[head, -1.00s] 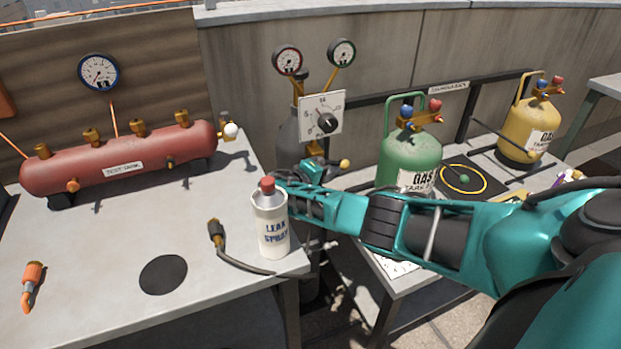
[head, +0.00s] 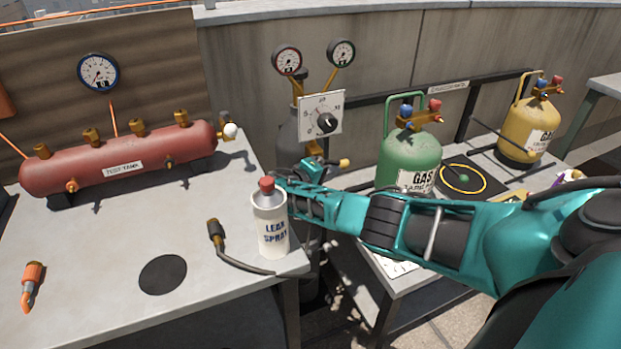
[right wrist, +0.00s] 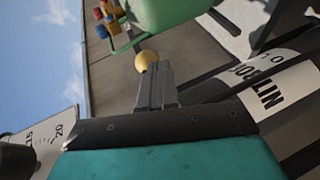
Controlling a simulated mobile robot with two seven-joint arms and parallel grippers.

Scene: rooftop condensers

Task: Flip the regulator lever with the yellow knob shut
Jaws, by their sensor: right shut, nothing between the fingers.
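The yellow knob (head: 344,163) of the regulator lever shows in the head view below the white dial plate (head: 307,115), in front of the grey cylinder. In the right wrist view the yellow knob (right wrist: 146,61) is a round ball right at my fingertips. My right gripper (head: 328,168) reaches in from the right, folded back beside the regulator, its fingers pointing at the knob. In the right wrist view my right gripper (right wrist: 154,74) is shut and empty. I cannot tell whether it touches the knob. The lever's arm is mostly hidden. My left gripper is not in view.
A white leak spray bottle (head: 270,222) with a red cap stands close to my right wrist at the table edge. The red test tank (head: 120,160) lies on the left table. A green gas cylinder (head: 405,155) stands to the right, near my forearm.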

